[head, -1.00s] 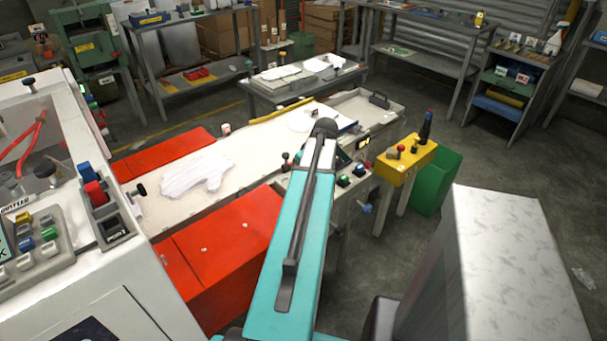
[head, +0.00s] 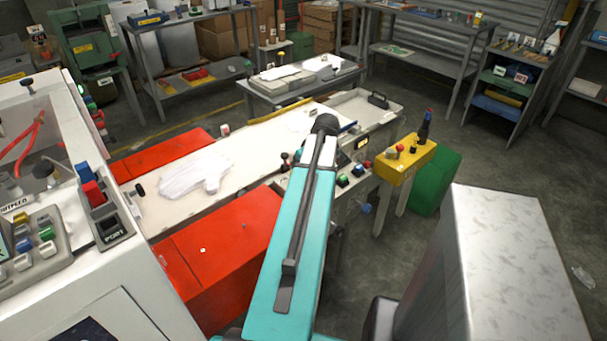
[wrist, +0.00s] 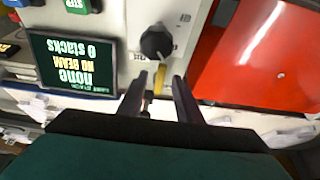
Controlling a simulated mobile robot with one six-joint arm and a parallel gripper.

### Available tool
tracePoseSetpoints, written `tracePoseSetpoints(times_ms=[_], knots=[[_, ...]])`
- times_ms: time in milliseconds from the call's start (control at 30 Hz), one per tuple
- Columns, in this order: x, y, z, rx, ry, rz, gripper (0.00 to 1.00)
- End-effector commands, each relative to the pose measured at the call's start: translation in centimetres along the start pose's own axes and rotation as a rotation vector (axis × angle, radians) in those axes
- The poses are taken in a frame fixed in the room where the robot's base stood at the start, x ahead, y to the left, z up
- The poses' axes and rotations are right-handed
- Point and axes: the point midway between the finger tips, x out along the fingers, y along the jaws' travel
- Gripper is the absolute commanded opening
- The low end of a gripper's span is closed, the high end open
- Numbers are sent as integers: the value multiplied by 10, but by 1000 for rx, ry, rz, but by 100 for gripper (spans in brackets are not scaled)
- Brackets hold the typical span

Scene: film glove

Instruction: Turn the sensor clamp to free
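A round black knob (wrist: 156,42) shows in the wrist view on a pale panel, with a yellow strip (wrist: 160,75) just below it. I cannot tell for certain that this knob is the sensor clamp. My gripper (wrist: 158,78) is open, its two dark fingers apart on either side of the yellow strip's lower end. The knob is just beyond the fingertips, and nothing is clearly held between them. In the head view my teal arm reaches over the machine and hides the gripper and knob.
A screen (wrist: 73,62) reading "none, NO BEAM, 0 stacks" is left of the knob; a red panel (wrist: 255,55) is right. In the head view a white glove (head: 195,173) lies on the pale belt (head: 255,150). A yellow control box (head: 405,165) stands right of my arm.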

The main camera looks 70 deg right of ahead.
Motion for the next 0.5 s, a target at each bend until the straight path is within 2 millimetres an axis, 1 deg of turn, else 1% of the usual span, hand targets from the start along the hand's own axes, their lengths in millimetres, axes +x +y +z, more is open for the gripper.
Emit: tracePoseSetpoints(times_ms=[500], knots=[[-57,1,1,0,0,2,31]])
